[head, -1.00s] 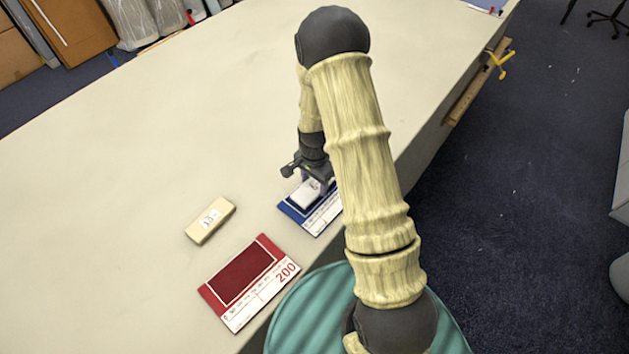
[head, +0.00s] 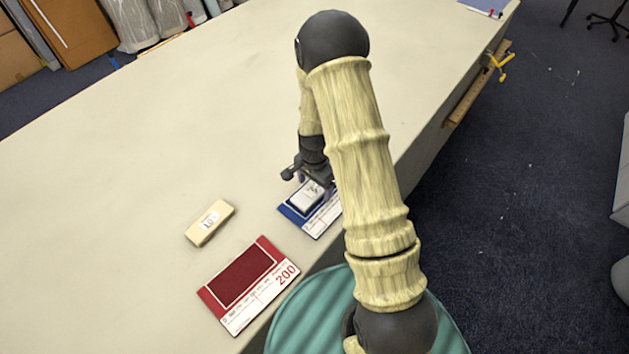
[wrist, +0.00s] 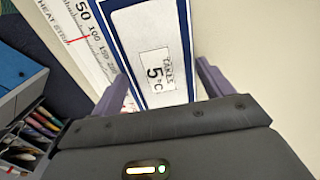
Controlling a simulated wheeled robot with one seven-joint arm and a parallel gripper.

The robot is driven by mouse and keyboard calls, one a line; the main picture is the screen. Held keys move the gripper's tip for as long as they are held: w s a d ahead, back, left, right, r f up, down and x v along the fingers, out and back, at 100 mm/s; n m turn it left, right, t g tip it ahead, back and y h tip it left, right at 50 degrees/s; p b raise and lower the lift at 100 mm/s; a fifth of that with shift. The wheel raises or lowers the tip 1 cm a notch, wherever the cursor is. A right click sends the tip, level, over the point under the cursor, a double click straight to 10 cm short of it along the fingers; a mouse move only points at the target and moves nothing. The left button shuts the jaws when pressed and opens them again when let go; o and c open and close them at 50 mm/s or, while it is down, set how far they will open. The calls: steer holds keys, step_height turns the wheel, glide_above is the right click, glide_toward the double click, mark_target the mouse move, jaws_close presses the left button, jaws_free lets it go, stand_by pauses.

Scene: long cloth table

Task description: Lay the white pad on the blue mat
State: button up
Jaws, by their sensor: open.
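The white pad (head: 306,196) lies on the blue mat (head: 291,212), within the mat's blue part. In the wrist view the white pad (wrist: 135,32) bears a label reading 5°C, and a blue border of the mat (wrist: 104,32) shows along its side. My gripper (head: 316,183) is just above the pad. In the wrist view my gripper (wrist: 163,82) is open, its two fingers apart on either side of the pad's near end. The pad's near end is partly hidden behind the gripper body.
A red mat (head: 243,276) marked 200 and a beige block (head: 210,223) lie to the left of the blue mat on the pale table (head: 150,150). The table's right edge is close by. In the wrist view an organizer with pens (wrist: 35,130) shows at left.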

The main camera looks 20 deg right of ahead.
steer(key=shift+r, duration=0.15)
step_height(320, 180, up, 17)
steer(key=b, duration=0.2)
stand_by(0.3)
steer(key=s+r+n+t, duration=0.2)
steer(key=s+n, duration=0.9)
steer(key=s, duration=0.3)
steer(key=shift+s+a+t, duration=0.15)
steer(key=shift+s+t, duration=0.15)
steer(key=shift+c, duration=0.2)
